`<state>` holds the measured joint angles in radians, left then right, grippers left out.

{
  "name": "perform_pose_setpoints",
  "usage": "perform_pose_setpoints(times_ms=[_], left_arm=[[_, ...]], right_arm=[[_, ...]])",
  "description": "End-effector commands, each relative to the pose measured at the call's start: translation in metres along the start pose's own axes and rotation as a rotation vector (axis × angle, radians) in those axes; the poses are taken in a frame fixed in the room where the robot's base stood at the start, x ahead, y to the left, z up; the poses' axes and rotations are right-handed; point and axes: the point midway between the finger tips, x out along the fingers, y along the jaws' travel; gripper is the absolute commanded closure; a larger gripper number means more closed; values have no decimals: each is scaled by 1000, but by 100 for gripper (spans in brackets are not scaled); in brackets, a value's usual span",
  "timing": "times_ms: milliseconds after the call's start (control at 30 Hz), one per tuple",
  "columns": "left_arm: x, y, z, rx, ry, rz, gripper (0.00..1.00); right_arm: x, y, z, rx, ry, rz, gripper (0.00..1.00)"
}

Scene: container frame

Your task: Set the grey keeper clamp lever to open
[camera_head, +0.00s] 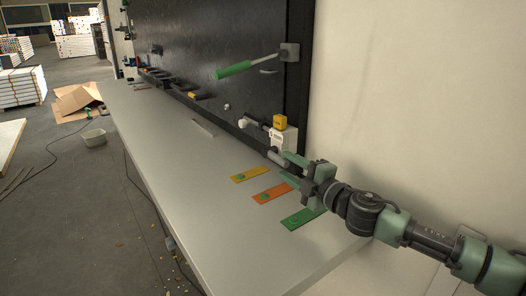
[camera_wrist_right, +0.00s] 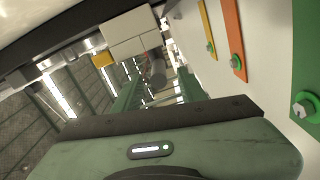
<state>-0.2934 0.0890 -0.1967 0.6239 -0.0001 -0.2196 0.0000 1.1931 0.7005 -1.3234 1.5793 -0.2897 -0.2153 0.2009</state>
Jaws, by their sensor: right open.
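A short grey cylindrical handle (camera_head: 278,157), which looks like the keeper clamp lever, sits low on the dark panel below a white box (camera_head: 284,137) with a yellow block (camera_head: 280,121) on top. My right gripper (camera_head: 287,168) has green fingers, open and empty, pointing at the handle from the right, close to it. In the right wrist view the grey handle's round end (camera_wrist_right: 157,73) appears ahead, between the lines of the two fingers (camera_wrist_right: 158,92). I cannot tell whether they touch. The lever's pivot is hidden. My left gripper is not in view.
A green-handled lever (camera_head: 234,69) sticks out from the panel (camera_head: 210,45) above. A rod with a pale knob (camera_head: 243,123) is left of the white box. Yellow (camera_head: 250,174), orange (camera_head: 271,192) and green (camera_head: 303,217) plates lie on the table (camera_head: 190,160). The table's middle is mostly clear.

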Motion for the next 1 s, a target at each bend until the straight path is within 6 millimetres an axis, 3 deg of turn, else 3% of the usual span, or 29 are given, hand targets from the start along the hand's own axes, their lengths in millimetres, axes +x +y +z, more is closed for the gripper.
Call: perform_pose_setpoints(times_ms=[167,333,500,933,1000], left_arm=[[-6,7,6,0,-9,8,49],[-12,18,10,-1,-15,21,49],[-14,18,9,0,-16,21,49],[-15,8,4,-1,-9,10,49],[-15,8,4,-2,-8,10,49]], right_arm=[[16,2,-1,-1,1,1,59],[45,2,-2,0,1,0,59],[67,1,-1,0,0,1,59],[78,0,0,-1,0,0,59],[77,0,0,-1,0,0,75]])
